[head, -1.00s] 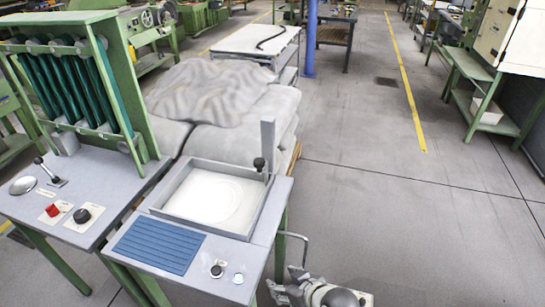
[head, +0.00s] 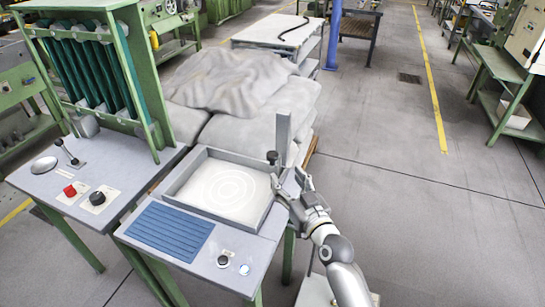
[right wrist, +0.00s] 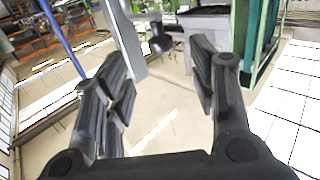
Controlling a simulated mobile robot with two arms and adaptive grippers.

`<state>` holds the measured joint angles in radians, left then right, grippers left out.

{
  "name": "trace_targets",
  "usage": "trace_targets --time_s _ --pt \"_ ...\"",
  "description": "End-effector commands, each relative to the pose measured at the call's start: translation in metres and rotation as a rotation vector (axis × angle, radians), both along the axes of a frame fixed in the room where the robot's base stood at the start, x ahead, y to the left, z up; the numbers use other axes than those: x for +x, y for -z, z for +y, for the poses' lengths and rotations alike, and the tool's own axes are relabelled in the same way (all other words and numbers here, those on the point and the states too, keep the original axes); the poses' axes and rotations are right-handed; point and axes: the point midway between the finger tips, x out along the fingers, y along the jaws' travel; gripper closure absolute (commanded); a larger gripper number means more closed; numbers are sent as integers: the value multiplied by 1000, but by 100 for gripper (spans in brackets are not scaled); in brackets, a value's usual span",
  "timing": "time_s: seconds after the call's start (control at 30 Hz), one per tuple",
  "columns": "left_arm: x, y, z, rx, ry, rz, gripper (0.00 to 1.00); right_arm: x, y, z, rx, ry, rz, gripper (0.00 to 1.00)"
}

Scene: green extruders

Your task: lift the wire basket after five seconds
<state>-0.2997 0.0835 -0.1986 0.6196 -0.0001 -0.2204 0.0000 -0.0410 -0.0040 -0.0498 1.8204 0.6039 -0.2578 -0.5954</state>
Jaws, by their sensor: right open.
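A square grey basin (head: 176,199) is set in the bench top, with pale liquid and concentric rings (head: 229,188) inside. No wire basket can be made out clearly. At the basin's right back corner stand a flat grey upright (head: 283,138) and a black knob (head: 272,157). My right gripper (head: 287,188) is open and empty beside the basin's right edge, close to the knob. In the right wrist view, the knob (right wrist: 160,42) and the upright (right wrist: 124,38) show ahead, between and beyond the open fingers. My left gripper is out of view.
A ribbed blue panel (head: 170,230) and two buttons (head: 223,261) lie in front of the basin. A green frame with dark tubes (head: 95,75) stands at left. Covered grey bulk (head: 225,85) lies behind. The floor (head: 400,150) at right is open.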

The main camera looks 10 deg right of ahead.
Motion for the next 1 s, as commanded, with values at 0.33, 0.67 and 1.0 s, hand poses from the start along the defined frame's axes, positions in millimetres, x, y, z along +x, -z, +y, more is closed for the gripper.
trace_targets --time_s 0.33,0.67,1.0 --pt "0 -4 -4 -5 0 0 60 41 -3 7 2 3 -7 47" --pt "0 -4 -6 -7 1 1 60 89 -1 17 2 2 -5 47" --pt "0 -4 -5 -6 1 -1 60 106 -1 20 2 3 -4 47"
